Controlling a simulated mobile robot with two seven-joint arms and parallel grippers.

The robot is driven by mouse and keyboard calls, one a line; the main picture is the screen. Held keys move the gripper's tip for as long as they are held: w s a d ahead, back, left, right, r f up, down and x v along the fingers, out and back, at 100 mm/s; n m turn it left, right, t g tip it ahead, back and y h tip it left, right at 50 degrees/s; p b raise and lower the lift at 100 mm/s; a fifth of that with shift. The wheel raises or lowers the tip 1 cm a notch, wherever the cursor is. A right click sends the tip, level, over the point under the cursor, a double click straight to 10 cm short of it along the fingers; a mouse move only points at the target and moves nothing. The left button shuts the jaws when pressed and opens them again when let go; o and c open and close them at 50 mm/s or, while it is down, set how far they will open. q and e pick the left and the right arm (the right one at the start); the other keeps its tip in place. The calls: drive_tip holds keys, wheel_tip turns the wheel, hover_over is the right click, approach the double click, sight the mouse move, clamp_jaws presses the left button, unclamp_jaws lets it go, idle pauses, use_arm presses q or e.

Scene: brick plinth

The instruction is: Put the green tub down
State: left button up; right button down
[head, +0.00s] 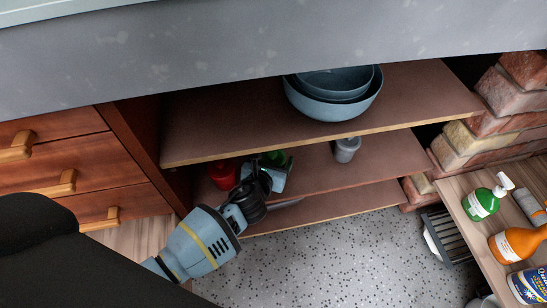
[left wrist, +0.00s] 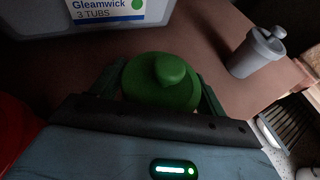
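My left gripper (head: 270,177) reaches into the middle shelf of the open cabinet. In the left wrist view the green tub (left wrist: 162,82), with a round lid and knob, sits between its two fingers (left wrist: 160,92), which close on its sides. In the head view only a bit of the green tub (head: 278,157) shows behind the gripper. I cannot tell whether its base touches the shelf. A pale bin (left wrist: 40,22) labelled "Gleamwick 3 TUBS" with a green dot stands just beyond the tub. My right gripper is not in view.
A red tub (head: 222,175) is left of the gripper, and a grey lidded tub (head: 346,150) is to its right. The middle shelf (head: 385,160) is bare right of the grey tub. Blue bowls (head: 333,105) sit on the upper shelf, whose edge overhangs my arm.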

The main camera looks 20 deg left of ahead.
use_arm(q)
drive_tip(key=shift+o, duration=1.4)
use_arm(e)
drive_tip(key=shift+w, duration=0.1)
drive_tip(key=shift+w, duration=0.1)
use_arm(q)
drive_tip(key=shift+r, duration=0.15)
drive_tip(key=shift+s+r, duration=0.2)
drive_tip(key=p+v, duration=0.5)
drive_tip(key=v, duration=0.6)
drive_tip(key=shift+s, duration=0.3)
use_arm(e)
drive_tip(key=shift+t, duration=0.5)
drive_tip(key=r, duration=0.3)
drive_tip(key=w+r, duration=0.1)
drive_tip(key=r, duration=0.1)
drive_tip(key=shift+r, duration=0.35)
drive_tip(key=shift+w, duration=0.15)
